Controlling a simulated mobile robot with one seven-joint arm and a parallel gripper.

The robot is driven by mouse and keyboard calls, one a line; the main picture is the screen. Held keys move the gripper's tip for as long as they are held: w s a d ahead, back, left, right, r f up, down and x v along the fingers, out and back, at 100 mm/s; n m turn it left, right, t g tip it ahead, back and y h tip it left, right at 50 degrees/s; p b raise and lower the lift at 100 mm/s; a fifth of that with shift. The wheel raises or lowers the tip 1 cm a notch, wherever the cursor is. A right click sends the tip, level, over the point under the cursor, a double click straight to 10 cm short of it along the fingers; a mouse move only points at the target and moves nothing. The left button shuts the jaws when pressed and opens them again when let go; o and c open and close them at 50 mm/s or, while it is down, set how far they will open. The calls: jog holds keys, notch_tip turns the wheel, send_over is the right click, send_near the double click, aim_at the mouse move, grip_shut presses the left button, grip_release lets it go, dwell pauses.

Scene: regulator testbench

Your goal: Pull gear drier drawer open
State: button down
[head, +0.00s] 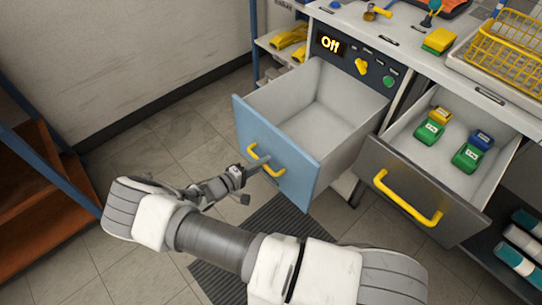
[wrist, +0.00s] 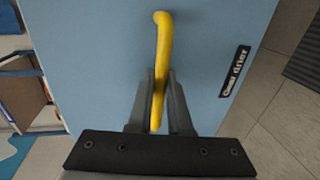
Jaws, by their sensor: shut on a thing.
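The gear drier drawer (head: 272,150) has a light blue front and a white, empty inside. It is pulled out from the bench in the head view. Its yellow handle (head: 265,160) is on the blue front. My gripper (head: 256,168) is at this handle. In the wrist view my gripper (wrist: 160,100) has its two fingers on either side of the yellow handle (wrist: 162,55) and is shut on it.
A grey drawer (head: 408,190) with a yellow handle stands open to the right, holding green, yellow and blue blocks. A panel above reads "Off" (head: 330,43). A yellow wire basket (head: 508,48) is on the bench. An orange-brown shelf (head: 40,200) stands at left.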

jog(key=shift+s+a, duration=0.2)
jog(key=shift+a, duration=0.15)
jog(key=c, duration=0.8)
grip_release()
jog(key=shift+c, duration=0.2)
jog(key=p+v, duration=0.2)
jog(key=v, duration=1.5)
jog(key=shift+a, duration=0.25)
